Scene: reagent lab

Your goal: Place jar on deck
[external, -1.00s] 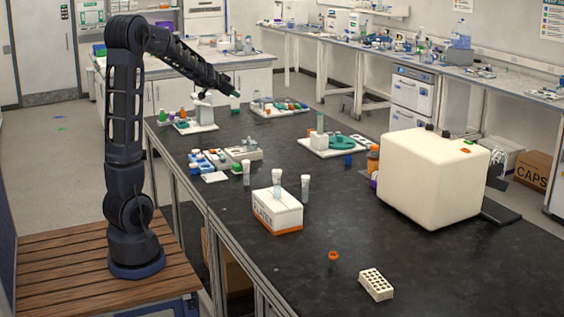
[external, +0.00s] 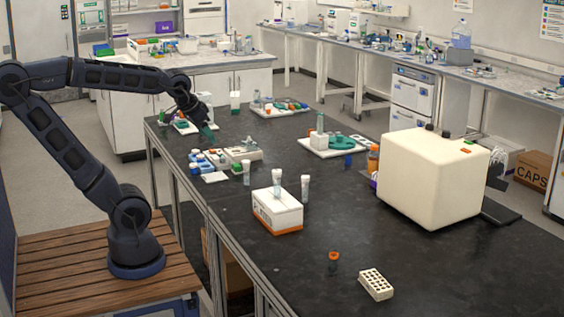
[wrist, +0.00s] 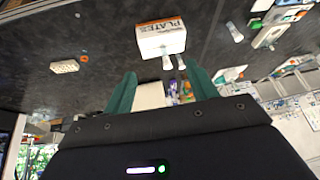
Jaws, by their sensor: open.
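My gripper (external: 207,128) hangs low over the far left end of the black bench, in front of a white tray (external: 181,128) with small capped containers. In the wrist view its two teal fingers (wrist: 160,90) are spread apart with nothing held between them. A white jar with a green band (external: 235,100) stands near the bench's far edge, to the right of my gripper and apart from it. A small orange-capped container (external: 333,258) stands at the front. I cannot tell which container is the task's jar or which surface is the deck.
A white and orange box (external: 278,214) stands mid-bench with clear tubes around it. A big cream block-shaped machine (external: 430,180) fills the right. A small white rack (external: 376,284) lies at the front. Trays with labware (external: 318,147) stand farther back.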

